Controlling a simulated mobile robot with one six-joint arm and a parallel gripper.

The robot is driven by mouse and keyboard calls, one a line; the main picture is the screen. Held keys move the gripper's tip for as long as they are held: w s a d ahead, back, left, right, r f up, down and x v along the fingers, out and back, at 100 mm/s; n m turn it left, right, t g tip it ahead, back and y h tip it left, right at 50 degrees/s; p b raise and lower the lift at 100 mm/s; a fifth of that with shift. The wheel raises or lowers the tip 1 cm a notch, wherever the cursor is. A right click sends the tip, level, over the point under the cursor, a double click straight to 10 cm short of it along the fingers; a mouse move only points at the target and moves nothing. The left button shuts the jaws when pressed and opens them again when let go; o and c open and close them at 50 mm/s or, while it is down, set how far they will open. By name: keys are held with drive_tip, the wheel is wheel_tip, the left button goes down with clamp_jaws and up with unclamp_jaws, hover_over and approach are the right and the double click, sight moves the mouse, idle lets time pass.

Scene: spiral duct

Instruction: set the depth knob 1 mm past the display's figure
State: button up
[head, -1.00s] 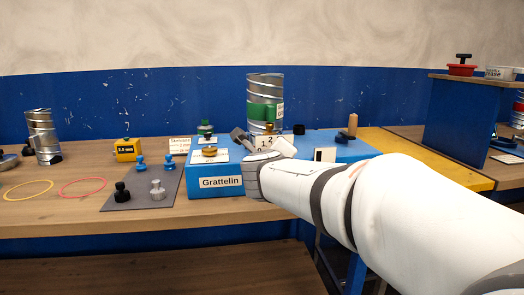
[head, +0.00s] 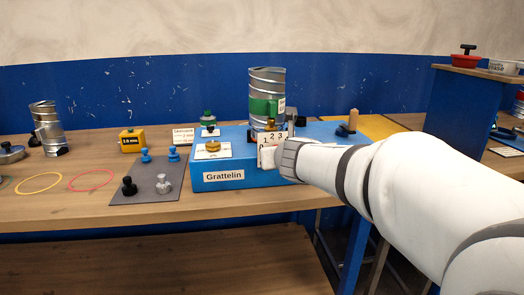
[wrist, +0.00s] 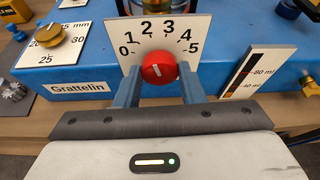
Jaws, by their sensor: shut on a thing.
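The red depth knob (wrist: 159,69) sits at the foot of a white dial plate (wrist: 148,34) numbered 0 to 5. Its white mark points roughly upward, around 2 to 3; the exact reading is unclear. My gripper (wrist: 159,78) is shut on the knob, one blue finger on each side. In the head view my gripper (head: 280,158) is at the front of the blue machine, below the dial plate (head: 273,138), and the knob is hidden. A yellow box (head: 132,141) on the bench carries a small mm figure, too small to read surely.
The blue machine (head: 222,177) labelled Grattelin also bears a brass knob (wrist: 49,35) on a numbered plate and a red-and-black mm scale (wrist: 257,72) at right. A spiral duct (head: 267,85) stands behind the dial. A grey mat (head: 150,183) with small knobs lies at left.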

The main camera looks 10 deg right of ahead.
drive_tip(key=shift+d+m+y+p, duration=0.1)
drive_tip(key=shift+m+y+p, duration=0.25)
drive_tip(key=shift+m+y, duration=0.25)
drive_tip(key=shift+d+f+m+y+p, duration=0.1)
drive_tip(key=shift+m+y+p, duration=0.5)
drive_tip(key=shift+m, duration=0.7)
drive_tip(key=o, duration=1)
drive_tip(key=p+v, duration=0.3)
drive_tip(key=v, duration=0.4)
drive_tip(key=shift+s+d, duration=0.15)
drive_tip(key=shift+s, duration=0.25)
